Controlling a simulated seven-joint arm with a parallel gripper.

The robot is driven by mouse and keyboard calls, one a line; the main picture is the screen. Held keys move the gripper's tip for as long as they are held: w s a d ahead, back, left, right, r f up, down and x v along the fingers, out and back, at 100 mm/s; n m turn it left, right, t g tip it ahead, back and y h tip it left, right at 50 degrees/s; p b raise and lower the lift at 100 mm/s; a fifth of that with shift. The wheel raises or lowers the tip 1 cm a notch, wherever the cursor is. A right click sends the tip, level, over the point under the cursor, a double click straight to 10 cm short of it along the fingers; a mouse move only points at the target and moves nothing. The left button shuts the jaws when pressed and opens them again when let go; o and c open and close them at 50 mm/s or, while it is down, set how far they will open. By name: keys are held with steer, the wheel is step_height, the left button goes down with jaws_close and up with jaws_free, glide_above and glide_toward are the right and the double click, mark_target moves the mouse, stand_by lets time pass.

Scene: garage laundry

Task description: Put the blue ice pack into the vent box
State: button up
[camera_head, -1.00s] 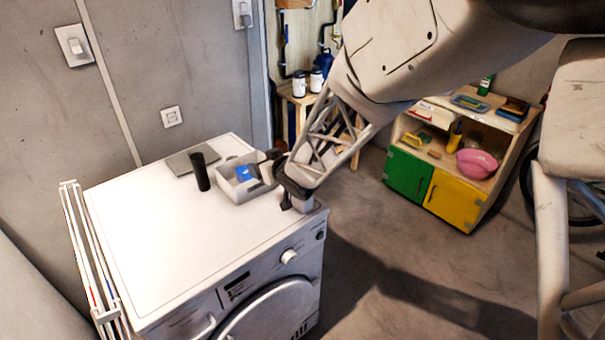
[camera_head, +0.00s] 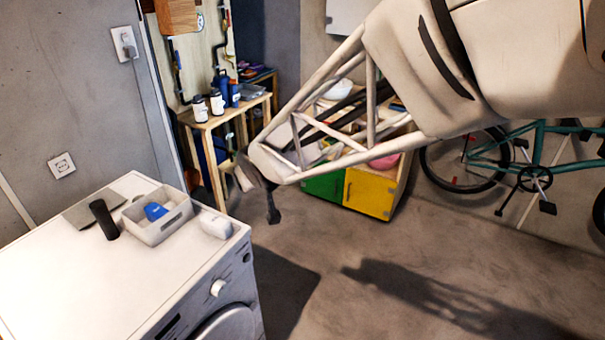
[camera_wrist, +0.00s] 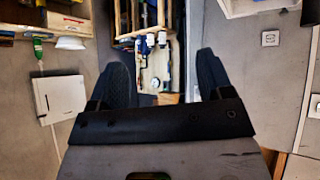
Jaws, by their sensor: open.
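The blue ice pack (camera_head: 155,211) lies inside a white open-topped box (camera_head: 149,235) on top of the washing machine. I take this box for the vent box, though no vents can be made out. My gripper (camera_head: 262,195) is in the air to the right of the machine, apart from the box and over the floor side. In the wrist view, my gripper (camera_wrist: 166,80) has its two dark fingers wide apart with nothing between them.
A black cylinder (camera_head: 104,219) and a flat grey item (camera_head: 85,210) are left of the box. A small white object (camera_head: 217,227) is at the corner of the washing machine (camera_head: 60,270). A wooden table (camera_head: 215,122) holds bottles behind.

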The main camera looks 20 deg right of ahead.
steer(key=s+d+r+m+g, duration=0.1)
steer(key=s+d, duration=0.3)
steer(key=s, duration=0.5)
steer(key=s+d+r+m+g+h, duration=0.1)
steer(key=s+d+g, duration=0.2)
steer(key=s, duration=0.6)
steer(key=s+d+r+m+g, duration=0.1)
steer(key=s+d+m+g, duration=0.1)
steer(key=s+d, duration=0.3)
steer(key=s, duration=0.4)
steer(key=shift+s+d+r+g+h, duration=0.25)
steer(key=shift+d+r+g+h, duration=0.05)
steer(key=shift+d+r+h, duration=0.1)
